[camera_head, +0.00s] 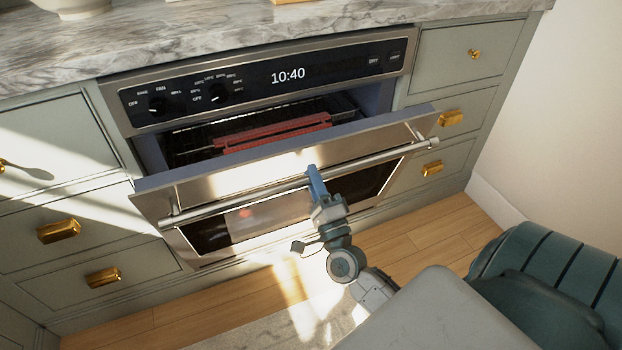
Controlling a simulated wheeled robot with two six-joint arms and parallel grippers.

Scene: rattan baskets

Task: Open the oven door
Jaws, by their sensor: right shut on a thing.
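The oven door (232,184) is partly open, its top edge tilted out from the oven body. The oven's dark control panel (268,75) shows 10:40 above the gap. A long metal handle (270,189) runs across the front of the door. My right gripper (315,178) is at the handle, right of its middle, shut on it. The gripper's blue fingers cover a short piece of the bar. My left gripper is not in view.
Inside the oven are a rack and a reddish item (272,132). Grey-green drawers with brass pulls flank the oven on both sides. A marble counter (225,35) lies above. Wooden floor (425,240) is clear in front at the right.

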